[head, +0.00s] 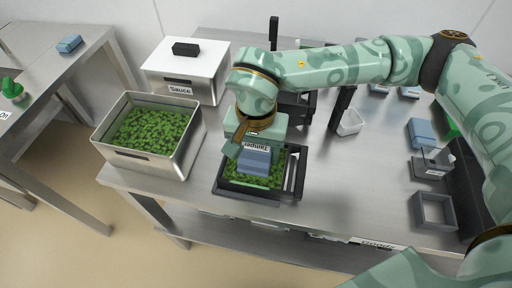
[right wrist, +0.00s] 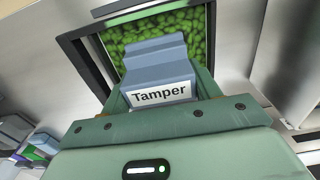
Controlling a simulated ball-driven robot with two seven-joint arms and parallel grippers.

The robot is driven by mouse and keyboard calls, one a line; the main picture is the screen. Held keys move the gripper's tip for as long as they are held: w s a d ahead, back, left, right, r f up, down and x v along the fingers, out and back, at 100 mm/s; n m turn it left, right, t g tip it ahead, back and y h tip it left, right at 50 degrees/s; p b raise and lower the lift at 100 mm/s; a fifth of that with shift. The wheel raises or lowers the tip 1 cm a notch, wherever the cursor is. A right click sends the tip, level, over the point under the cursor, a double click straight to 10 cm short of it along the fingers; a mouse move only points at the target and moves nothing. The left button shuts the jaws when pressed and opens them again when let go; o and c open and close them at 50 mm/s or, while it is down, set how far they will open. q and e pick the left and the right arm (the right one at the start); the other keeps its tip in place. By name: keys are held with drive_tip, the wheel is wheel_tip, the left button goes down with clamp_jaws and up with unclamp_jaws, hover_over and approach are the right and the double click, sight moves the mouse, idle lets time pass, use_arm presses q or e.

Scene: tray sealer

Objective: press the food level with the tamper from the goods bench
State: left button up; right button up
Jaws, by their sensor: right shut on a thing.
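My right gripper (head: 248,150) is shut on the blue-grey tamper (head: 255,163), whose white label reads "Tamper". The gripper points down with the tamper over the green food (head: 240,180) in a dark tray frame (head: 256,193) at the bench's front. In the right wrist view the tamper (right wrist: 158,62) sits between the fingers, with green food (right wrist: 195,24) behind it inside the dark frame. I cannot tell for sure whether the tamper's underside touches the food. My left gripper is not in view.
A steel container of green food (head: 150,157) stands left of the frame. The bench between is mostly clear.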

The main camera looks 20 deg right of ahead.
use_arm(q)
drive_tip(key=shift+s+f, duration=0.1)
use_arm(e)
drive_tip(key=shift+f, duration=0.35)
drive_tip(key=shift+s+f, duration=0.1)
idle(1.5)
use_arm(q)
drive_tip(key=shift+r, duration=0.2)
